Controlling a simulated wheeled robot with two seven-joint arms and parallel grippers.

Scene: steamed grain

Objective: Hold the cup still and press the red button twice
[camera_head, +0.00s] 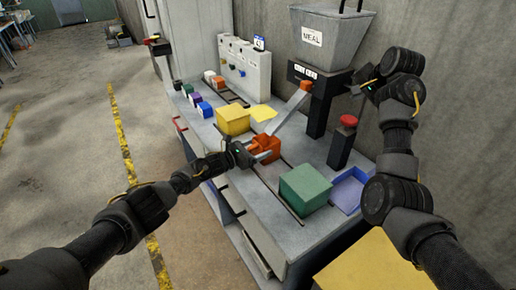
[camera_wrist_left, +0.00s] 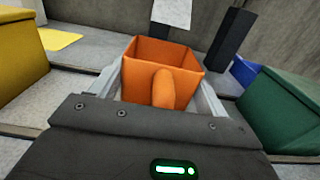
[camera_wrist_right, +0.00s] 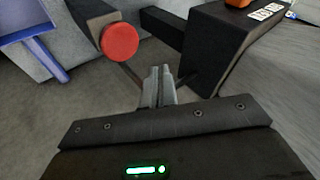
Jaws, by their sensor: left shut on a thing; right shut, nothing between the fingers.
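An orange square cup (camera_head: 265,147) with an open top stands on the bench. It also shows in the left wrist view (camera_wrist_left: 162,72). My left gripper (camera_head: 256,156) is shut on the cup, its fingers along the cup's sides. The red button (camera_head: 348,120) tops a dark post at the right of the bench. It also shows in the right wrist view (camera_wrist_right: 120,41), left of the fingers. My right gripper (camera_wrist_right: 160,82) is shut and empty, apart from the button; in the head view it is up and right of it.
A hopper marked MEAL (camera_head: 325,40) stands behind the cup. A yellow box (camera_head: 232,121) is left of the cup, a green box (camera_head: 305,190) right of it. A blue tray (camera_head: 348,190) lies near the post. Small coloured blocks sit at the far left.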

